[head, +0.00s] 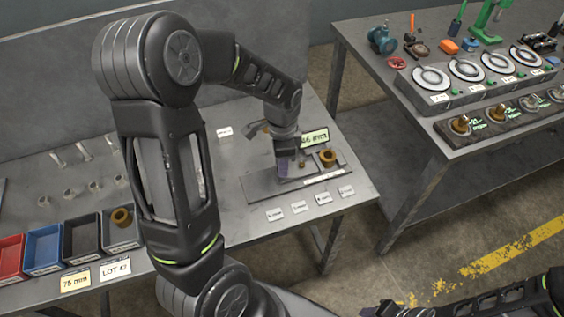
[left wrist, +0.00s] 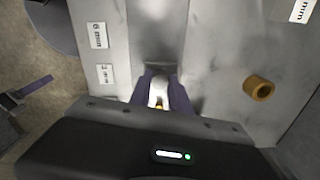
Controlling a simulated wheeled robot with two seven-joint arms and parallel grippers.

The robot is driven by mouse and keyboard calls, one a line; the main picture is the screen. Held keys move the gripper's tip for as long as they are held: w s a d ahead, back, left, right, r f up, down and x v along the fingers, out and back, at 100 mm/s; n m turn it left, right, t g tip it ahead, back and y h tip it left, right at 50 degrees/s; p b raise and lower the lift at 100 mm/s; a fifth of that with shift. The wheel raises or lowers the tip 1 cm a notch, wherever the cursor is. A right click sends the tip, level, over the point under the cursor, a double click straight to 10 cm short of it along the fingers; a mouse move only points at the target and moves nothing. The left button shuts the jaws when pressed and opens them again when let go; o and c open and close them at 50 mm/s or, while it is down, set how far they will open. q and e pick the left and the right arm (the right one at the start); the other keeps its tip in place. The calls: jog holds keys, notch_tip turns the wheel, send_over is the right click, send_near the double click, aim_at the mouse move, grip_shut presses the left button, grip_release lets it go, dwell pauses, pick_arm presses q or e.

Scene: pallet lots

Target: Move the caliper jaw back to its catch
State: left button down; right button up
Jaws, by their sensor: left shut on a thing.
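The caliper station is a grey base plate (head: 262,186) on the bench, with a display (head: 315,138) reading 46 mm at its back. My left gripper (head: 283,166) reaches down onto the plate from above. In the left wrist view its purple fingers (left wrist: 160,92) are shut on a pale, rounded piece (left wrist: 159,93), which I take to be the caliper jaw's grip. A brass bushing (head: 327,157) stands on the plate right of the gripper, apart from it; it also shows in the left wrist view (left wrist: 258,88). The catch cannot be made out. My right gripper (head: 385,309) is barely visible at the bottom edge.
Small labels (head: 299,207) lie along the bench front. At left are red (head: 10,262), blue (head: 42,258) and dark bins, plus a grey bin (head: 120,239) with a brass bushing. Another table (head: 466,135) with dials stands at right, across a floor gap.

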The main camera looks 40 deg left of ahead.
dwell(0.7)
pick_arm(q)
jog(key=s+a, duration=0.1)
jog(key=s, duration=0.1)
jog(key=s+a, duration=0.2)
jog(key=shift+s+a, duration=0.2)
jog(key=shift+s, duration=0.2)
jog(key=c, duration=1.2)
grip_release()
jog(key=shift+c, duration=0.2)
jog(key=shift+o, duration=0.2)
jog(key=shift+r, duration=0.55)
notch_tip(320, 180, up, 7)
jog(key=shift+b, duration=0.35)
jog(key=shift+f, duration=0.15)
